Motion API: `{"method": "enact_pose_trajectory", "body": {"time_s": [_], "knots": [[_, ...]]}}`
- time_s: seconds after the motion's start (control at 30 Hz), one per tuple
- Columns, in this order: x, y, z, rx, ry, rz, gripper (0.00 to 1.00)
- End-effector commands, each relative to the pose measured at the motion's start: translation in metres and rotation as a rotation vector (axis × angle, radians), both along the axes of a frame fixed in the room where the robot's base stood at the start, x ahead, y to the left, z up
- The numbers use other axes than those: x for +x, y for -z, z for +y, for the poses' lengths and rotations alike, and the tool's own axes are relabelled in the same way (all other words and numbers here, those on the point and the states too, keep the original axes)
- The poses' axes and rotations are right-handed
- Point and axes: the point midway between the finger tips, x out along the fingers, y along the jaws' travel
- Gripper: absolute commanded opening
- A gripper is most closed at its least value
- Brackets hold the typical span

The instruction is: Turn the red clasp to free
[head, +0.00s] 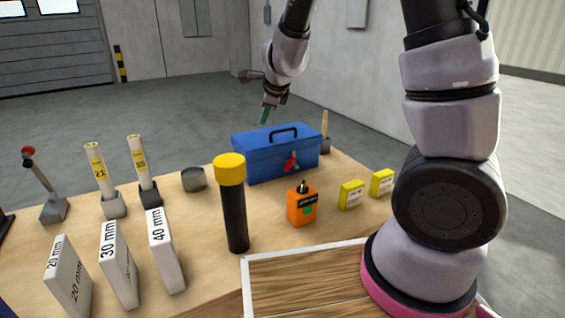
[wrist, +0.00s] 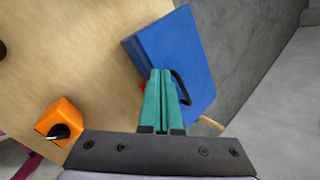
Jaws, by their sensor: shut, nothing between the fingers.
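The red clasp (head: 291,161) is on the front face of the blue toolbox (head: 258,167) and sits tilted in the head view. In the wrist view only a small red bit of the clasp (wrist: 142,87) shows beside my fingers, which hide the rest. The toolbox lid is closed, with a black handle (head: 286,131) on top. My gripper (head: 265,115) is above the toolbox, a little to the left in the head view, with its green fingers pointing down. In the wrist view my gripper (wrist: 161,72) has its fingers together, with nothing between them.
An orange box (head: 302,208) stands in front of the toolbox, with two yellow boxes (head: 351,195) to its right. A black cylinder with a yellow cap (head: 232,200) stands front left. A grey cup (head: 194,179) is left of the toolbox. A brush-like handle (head: 325,127) stands behind right.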

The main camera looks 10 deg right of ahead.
Motion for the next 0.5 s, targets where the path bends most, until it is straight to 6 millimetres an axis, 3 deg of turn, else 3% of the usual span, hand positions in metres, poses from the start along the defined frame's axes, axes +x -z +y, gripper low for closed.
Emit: {"method": "enact_pose_trajectory", "body": {"time_s": [0.03,0.23,0.33,0.5], "knots": [[-0.005,-0.027,-0.007,0.021,-0.08,-0.028,0.0],[-0.049,-0.109,-0.031,-0.026,-0.444,-0.158,0.0],[-0.076,-0.136,-0.045,-0.096,-0.597,-0.216,0.0],[-0.111,-0.16,-0.065,-0.225,-0.777,-0.274,0.0]]}}
